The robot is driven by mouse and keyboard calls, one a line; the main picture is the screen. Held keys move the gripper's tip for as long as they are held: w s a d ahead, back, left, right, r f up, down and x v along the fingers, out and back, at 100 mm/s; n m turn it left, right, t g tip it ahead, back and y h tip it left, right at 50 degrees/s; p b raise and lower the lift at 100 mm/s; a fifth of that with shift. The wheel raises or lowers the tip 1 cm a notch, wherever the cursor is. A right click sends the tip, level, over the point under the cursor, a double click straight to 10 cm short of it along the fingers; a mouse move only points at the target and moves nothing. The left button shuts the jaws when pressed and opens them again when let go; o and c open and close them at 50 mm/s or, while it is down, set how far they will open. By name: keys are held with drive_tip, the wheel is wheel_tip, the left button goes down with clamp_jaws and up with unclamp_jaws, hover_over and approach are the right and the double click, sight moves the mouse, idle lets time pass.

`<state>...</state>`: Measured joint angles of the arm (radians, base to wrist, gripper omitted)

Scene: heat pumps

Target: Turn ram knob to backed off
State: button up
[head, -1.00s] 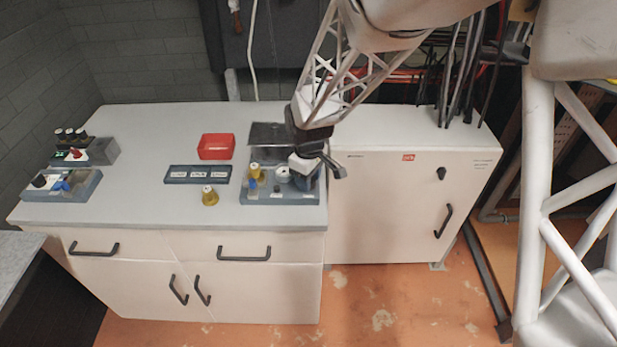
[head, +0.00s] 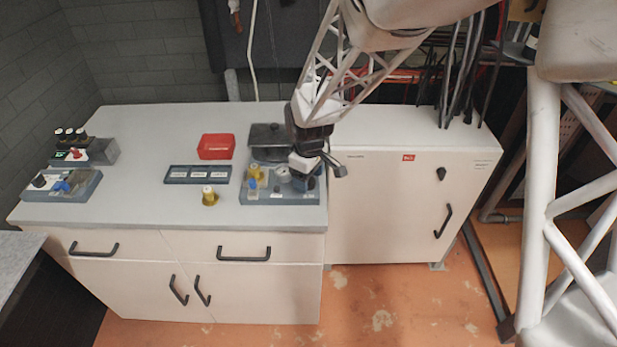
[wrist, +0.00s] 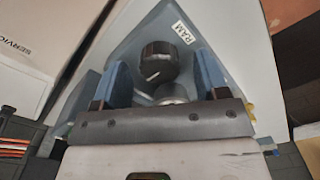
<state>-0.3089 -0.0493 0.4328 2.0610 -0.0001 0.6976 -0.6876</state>
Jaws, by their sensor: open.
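The ram knob (wrist: 156,61) is black and round with a white pointer line, beside a white "RAM" label (wrist: 183,33) in the wrist view. It sits on a grey-blue housing (wrist: 150,20). My gripper (wrist: 161,75) is open, with one blue finger on each side of the knob and gaps visible between them. A silvery round part (wrist: 172,92) shows below the knob, partly hidden by my gripper. In the head view my gripper (head: 308,166) is over the right end of the grey-blue station (head: 265,197), hiding the knob there.
A loose yellow-based knob (head: 209,196) stands left of the station. A labelled grey tray (head: 197,175) and a red bin (head: 216,146) lie behind it. Two control boxes (head: 88,180) (head: 100,150) stand at the far left. The counter (head: 130,195) between is clear.

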sight(310, 180)
wheel_tip(310, 180, up, 7)
drive_tip(key=shift+r, duration=0.2)
idle(0.4)
drive_tip(key=shift+s+d+r, duration=0.15)
drive_tip(key=shift+d+r, duration=0.05)
drive_tip(key=shift+r, duration=0.05)
drive_tip(key=s+d+r+m+t, duration=0.1)
drive_tip(key=s+d+r+m, duration=0.4)
drive_tip(key=s+d+r, duration=0.5)
drive_tip(key=s+d+r+m, duration=0.1)
drive_tip(key=s+d+m, duration=0.2)
drive_tip(key=s, duration=0.5)
drive_tip(key=s+d+r+m+t, duration=0.1)
drive_tip(key=s+d+m, duration=0.2)
drive_tip(key=s+d, duration=0.2)
drive_tip(key=s, duration=0.3)
drive_tip(key=shift+s+r+m+t, duration=0.3)
drive_tip(key=shift+s+r, duration=0.05)
drive_tip(key=shift+r, duration=0.05)
drive_tip(key=shift+c, duration=0.3)
idle(0.4)
